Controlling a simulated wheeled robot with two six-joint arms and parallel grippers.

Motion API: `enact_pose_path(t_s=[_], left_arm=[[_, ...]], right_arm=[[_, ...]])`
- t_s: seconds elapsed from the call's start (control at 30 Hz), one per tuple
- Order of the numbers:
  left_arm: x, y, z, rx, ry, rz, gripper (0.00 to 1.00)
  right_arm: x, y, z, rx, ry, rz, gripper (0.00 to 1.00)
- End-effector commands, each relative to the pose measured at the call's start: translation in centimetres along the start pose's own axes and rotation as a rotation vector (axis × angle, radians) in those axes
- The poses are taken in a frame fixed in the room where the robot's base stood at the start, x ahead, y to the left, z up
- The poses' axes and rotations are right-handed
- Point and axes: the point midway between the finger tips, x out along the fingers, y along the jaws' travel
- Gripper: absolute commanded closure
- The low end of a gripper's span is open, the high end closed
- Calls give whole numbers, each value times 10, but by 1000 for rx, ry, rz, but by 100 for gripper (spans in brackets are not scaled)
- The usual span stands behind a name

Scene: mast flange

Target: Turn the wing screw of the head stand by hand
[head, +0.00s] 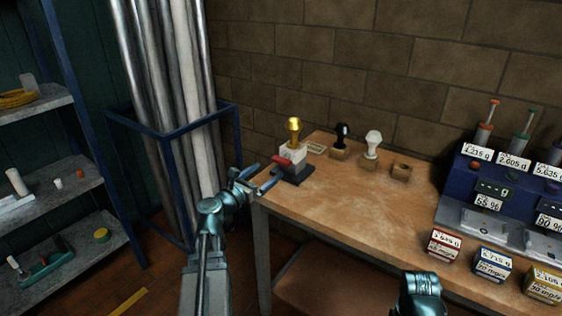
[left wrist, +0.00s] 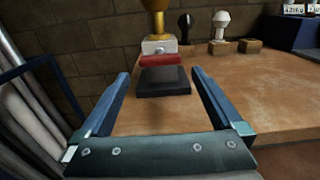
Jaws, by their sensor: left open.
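The head stand has a dark base (head: 297,176), a pale block (head: 293,152) and a gold head (head: 293,128) on top. It stands upright at the table's left end. Its red wing screw (head: 282,161) sticks out on the side facing my left gripper (head: 270,174). In the left wrist view the red wing screw (left wrist: 161,60) shows as a flat bar beyond the open fingertips (left wrist: 160,73), roughly centred between them. The fingers look empty, and I see no contact. A teal part of my right arm shows at the bottom right, with no fingers visible.
On the wooden table (head: 350,210), a black head (head: 341,133) and a white head (head: 373,140) stand in wooden blocks; another block (head: 402,168) is empty. A blue rack (head: 485,185) and small labelled boxes are at right. Metal poles (head: 175,90) and a shelf (head: 60,195) are at left.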

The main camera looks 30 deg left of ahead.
Motion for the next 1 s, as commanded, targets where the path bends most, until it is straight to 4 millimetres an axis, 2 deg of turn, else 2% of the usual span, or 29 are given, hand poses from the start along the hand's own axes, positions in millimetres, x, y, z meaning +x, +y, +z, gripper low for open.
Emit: enact_pose_path(t_s=[0.03,0.1,0.4,0.6,0.93,1.0], left_arm=[[15,1,0,0,0,-4,0],[30,2,0,1,0,-3,0],[76,1,0,1,0,-1,0],[88,0,0,1,0,0,0],[89,0,0,1,0,1,0],[89,0,0,1,0,0,13]], right_arm=[[0,0,0,0,0,0,50],[0,0,0,0,0,0,50],[0,0,0,0,0,0,50],[0,0,0,0,0,0,50],[0,0,0,0,0,0,50],[0,0,0,0,0,0,50]])
